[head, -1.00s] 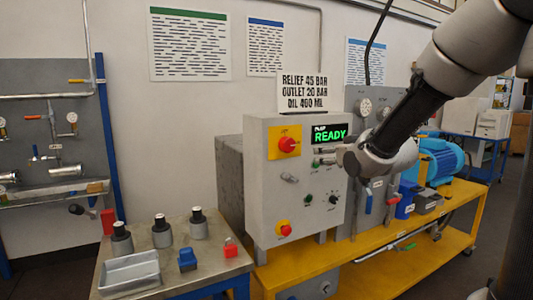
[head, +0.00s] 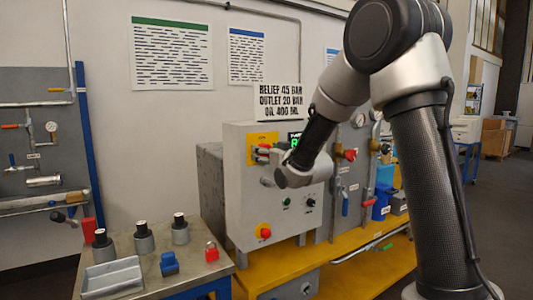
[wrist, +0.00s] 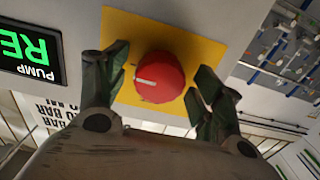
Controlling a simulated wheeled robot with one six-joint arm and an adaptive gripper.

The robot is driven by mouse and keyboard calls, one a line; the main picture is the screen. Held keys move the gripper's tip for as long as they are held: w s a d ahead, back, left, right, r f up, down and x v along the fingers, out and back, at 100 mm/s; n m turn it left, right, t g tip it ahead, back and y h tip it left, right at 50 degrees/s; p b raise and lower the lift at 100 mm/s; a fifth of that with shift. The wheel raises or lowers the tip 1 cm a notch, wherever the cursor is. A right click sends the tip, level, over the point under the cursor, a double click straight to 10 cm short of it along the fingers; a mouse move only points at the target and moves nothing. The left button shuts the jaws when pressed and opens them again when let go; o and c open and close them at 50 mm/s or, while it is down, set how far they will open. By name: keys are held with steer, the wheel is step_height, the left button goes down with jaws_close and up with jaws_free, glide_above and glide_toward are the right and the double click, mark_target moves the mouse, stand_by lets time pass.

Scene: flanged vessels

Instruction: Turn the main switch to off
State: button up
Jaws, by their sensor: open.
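The main switch is a red round knob (wrist: 160,77) with a white mark, on a yellow plate (wrist: 200,28). In the wrist view my gripper (wrist: 160,85) is open, with one finger on each side of the knob. I cannot tell whether the fingers touch it. In the head view my gripper (head: 262,153) is at the upper left of the grey control box, in front of the yellow plate (head: 262,139), and hides most of the knob.
The grey control box (head: 240,215) also carries a red button (head: 264,231) low down and a black dial (head: 311,202). Its display shows green letters (wrist: 25,45). A small table (head: 205,277) at front left holds several parts and a metal tray (head: 112,277).

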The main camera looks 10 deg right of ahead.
steer(key=shift+c, duration=0.2)
steer(key=c, duration=1)
steer(key=shift+n, duration=0.4)
steer(key=n, duration=0.3)
steer(key=shift+n, duration=0.4)
steer(key=n, duration=1.3)
steer(key=shift+f+n, duration=0.1)
steer(key=shift+n, duration=0.2)
